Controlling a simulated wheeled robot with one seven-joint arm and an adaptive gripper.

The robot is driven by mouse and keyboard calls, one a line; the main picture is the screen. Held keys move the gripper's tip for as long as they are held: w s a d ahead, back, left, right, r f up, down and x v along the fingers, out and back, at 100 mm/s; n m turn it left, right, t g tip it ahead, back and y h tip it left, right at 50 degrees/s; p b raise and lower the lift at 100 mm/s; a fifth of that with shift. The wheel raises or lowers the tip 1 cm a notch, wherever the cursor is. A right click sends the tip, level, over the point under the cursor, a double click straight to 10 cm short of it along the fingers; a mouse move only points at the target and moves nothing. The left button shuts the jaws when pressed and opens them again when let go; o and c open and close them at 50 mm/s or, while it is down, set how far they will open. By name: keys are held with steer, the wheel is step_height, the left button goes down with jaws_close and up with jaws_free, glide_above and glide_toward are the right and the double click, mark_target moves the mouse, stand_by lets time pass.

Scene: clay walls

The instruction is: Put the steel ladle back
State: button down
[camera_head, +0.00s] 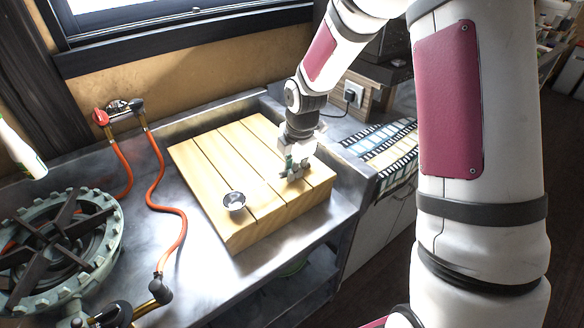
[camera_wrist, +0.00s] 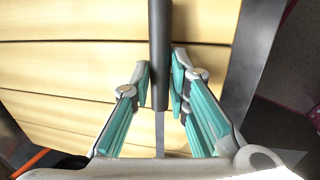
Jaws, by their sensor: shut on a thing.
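My gripper (camera_head: 294,172) is low over the right part of a slatted wooden board (camera_head: 215,158). In the wrist view its teal-padded fingers (camera_wrist: 162,82) are shut on the dark handle of the steel ladle (camera_wrist: 159,40), one finger on each side. The dark handle runs up out of that view, and a thin steel shaft continues below it until my gripper's body hides it. In the head view a shiny round bowl, which looks like the ladle's (camera_head: 234,202), is over the board's front left part. Whether it touches the board is unclear.
A gas burner (camera_head: 58,240) with orange hoses (camera_head: 157,190) stands left of the board on the metal counter (camera_head: 190,262). A patterned cloth (camera_head: 385,150) lies to the right, near a wall socket (camera_head: 353,94). The board's left half is mostly bare.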

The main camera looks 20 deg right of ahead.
steer(key=c, duration=1.5)
jaws_free()
steer(key=shift+c, duration=0.2)
steer(key=shift+f+b, duration=0.2)
steer(key=shift+b, duration=0.15)
steer(key=s+r+m+h+p, duration=0.1)
steer(key=s+r+m, duration=0.3)
steer(key=r, duration=0.6)
steer(key=s+r+m+p, duration=0.1)
steer(key=s+r, duration=0.5)
steer(key=r, duration=0.4)
steer(key=s+r+m, duration=0.2)
steer(key=s+m, duration=0.6)
steer(key=s, duration=0.3)
steer(key=s+r+m+t, duration=0.1)
steer(key=s+r+m, duration=0.1)
steer(key=s+m, duration=0.6)
steer(key=s, duration=0.3)
steer(key=shift+a+r, duration=0.1)
steer(key=shift+r, duration=0.05)
